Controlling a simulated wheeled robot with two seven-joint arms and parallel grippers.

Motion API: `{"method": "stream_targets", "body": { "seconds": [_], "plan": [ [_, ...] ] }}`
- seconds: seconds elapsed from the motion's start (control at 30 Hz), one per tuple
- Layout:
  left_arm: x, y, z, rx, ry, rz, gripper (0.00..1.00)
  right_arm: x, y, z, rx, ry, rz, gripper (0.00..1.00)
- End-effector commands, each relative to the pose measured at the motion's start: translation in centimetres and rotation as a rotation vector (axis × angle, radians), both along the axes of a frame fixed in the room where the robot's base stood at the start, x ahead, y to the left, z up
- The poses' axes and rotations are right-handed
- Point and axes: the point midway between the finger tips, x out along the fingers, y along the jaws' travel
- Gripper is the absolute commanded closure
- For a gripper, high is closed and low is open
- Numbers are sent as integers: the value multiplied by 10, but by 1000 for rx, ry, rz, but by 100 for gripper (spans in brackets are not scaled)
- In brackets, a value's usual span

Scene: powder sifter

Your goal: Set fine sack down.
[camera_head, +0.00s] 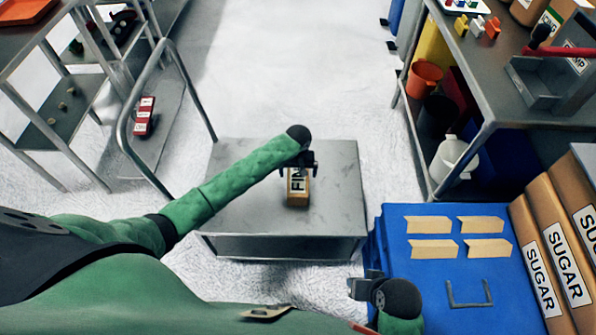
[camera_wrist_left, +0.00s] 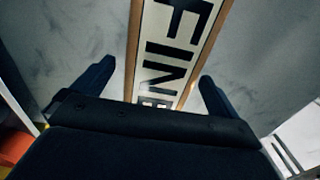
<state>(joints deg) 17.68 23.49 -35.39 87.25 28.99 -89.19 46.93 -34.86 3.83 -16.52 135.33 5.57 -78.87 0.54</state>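The fine sack (camera_head: 298,192) is a small brown block with a white label reading FINE. It appears to rest on the grey platform of the cart (camera_head: 335,190). My left gripper (camera_head: 298,163) is over the sack's far end. In the left wrist view the sack (camera_wrist_left: 178,50) lies between the two spread fingers of my left gripper (camera_wrist_left: 155,75), with a gap on each side, so it is open. My right gripper (camera_head: 364,287) hangs beside the blue box's near left corner; its finger opening is unclear.
A blue box (camera_head: 395,285) with tan labels stands right of the cart, and large sugar sacks (camera_head: 535,260) stand beside it. A metal workbench (camera_head: 500,100) is at the right and a shelf (camera_head: 60,110) at the left. The cart's handle (camera_head: 122,130) rises at its left.

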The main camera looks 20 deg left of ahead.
Motion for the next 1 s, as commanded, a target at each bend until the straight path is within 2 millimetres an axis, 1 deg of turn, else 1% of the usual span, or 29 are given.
{"method": "stream_targets", "body": {
  "seconds": [0.23,0.37,0.47,0.7,0.8,1.0],
  "plan": [
    [0,0,2,0,-1,0,1,2,0,-1,2,-5,-1,64],
    [1,0,14,-1,-1,0,1,4,2,0,4,-11,0,64],
    [1,0,30,-1,-2,0,1,6,2,1,6,-13,1,64],
    [1,-1,77,-1,-2,-1,1,7,4,0,9,-18,2,64],
    [1,0,94,0,-2,0,1,7,5,-1,10,-18,2,64],
    [0,-1,115,-1,0,0,1,3,6,-3,12,-13,3,64]
  ]
}}
